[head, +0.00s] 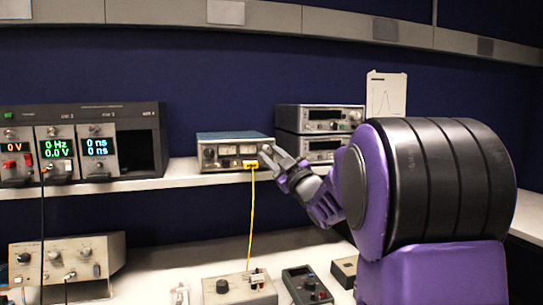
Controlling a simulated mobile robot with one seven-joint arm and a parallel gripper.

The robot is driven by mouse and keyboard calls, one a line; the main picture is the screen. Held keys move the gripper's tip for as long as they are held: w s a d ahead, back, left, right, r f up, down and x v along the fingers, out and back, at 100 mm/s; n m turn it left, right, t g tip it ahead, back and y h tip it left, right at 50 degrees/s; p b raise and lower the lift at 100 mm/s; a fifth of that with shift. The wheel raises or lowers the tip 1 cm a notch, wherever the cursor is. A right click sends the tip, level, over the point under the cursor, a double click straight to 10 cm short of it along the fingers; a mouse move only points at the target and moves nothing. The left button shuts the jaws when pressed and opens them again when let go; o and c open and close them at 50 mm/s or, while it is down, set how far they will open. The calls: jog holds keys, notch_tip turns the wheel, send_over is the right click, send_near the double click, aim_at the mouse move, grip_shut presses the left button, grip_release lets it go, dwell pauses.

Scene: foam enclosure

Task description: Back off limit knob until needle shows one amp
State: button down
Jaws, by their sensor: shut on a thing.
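A small bench supply with a blue-green top (228,136) sits on the shelf in the head view. Its front has a dark knob at the left (209,153) and two pale needle meters (237,150). The needles are too small to read. My gripper (267,157) reaches in from the right, with its fingers at the right end of the front panel. It is shut on what appears to be the limit knob, which the fingers hide. A yellow plug (250,164) sits just left of the fingertips.
A yellow lead (252,215) hangs from the supply to a grey box (240,289) below. Stacked instruments (318,118) stand right, behind my arm. A module rack with lit displays (80,148) stands left. Some shelf is bare between rack and supply.

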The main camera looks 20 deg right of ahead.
dwell(0.3)
jog(key=c, duration=0.6)
grip_release()
jog(key=shift+f, duration=0.1)
